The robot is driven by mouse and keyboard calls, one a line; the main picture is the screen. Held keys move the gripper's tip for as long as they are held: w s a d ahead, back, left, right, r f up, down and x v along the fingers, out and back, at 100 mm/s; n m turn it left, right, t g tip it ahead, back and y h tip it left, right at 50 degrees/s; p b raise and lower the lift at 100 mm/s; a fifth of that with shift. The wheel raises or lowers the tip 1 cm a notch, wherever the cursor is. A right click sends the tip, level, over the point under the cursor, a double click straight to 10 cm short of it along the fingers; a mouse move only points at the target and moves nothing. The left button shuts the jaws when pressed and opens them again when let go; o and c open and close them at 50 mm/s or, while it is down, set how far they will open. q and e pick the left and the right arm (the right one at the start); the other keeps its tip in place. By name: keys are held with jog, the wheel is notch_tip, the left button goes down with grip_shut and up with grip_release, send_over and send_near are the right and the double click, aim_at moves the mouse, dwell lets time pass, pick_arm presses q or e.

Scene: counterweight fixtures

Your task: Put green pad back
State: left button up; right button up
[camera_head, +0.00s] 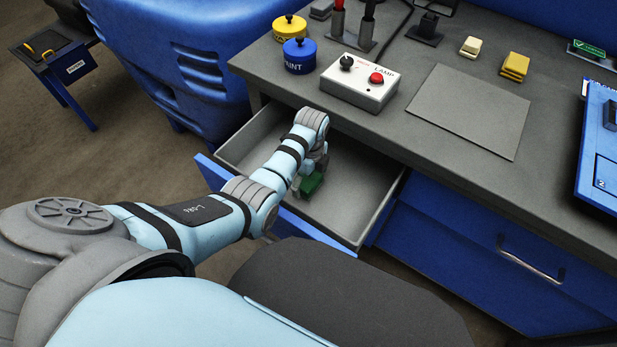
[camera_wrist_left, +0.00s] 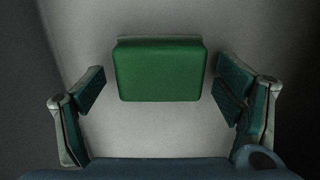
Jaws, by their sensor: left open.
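The green pad (camera_head: 311,184) lies in the open, grey-lined drawer (camera_head: 372,196) below the worktop. My left arm reaches down into the drawer, and my left gripper (camera_head: 309,176) is at the pad, partly hidden by the wrist. In the left wrist view the green pad (camera_wrist_left: 160,72) sits between and slightly beyond the two fingers of my left gripper (camera_wrist_left: 163,92). The gripper is open, with a gap on each side of the pad. My right gripper is not in view.
On the worktop stand a lamp control box (camera_head: 360,82), blue (camera_head: 300,56) and yellow (camera_head: 290,28) canisters, a grey mat (camera_head: 469,110), and cream (camera_head: 470,46) and yellow (camera_head: 514,66) blocks. A blue case (camera_head: 603,150) is at right. The drawer's right part is empty.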

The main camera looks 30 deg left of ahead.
aim_at(310, 180)
pick_arm(q)
notch_tip(310, 180, up, 12)
jog(key=p, duration=0.4)
jog(key=shift+d+p, duration=0.2)
jog(key=shift+p, duration=0.15)
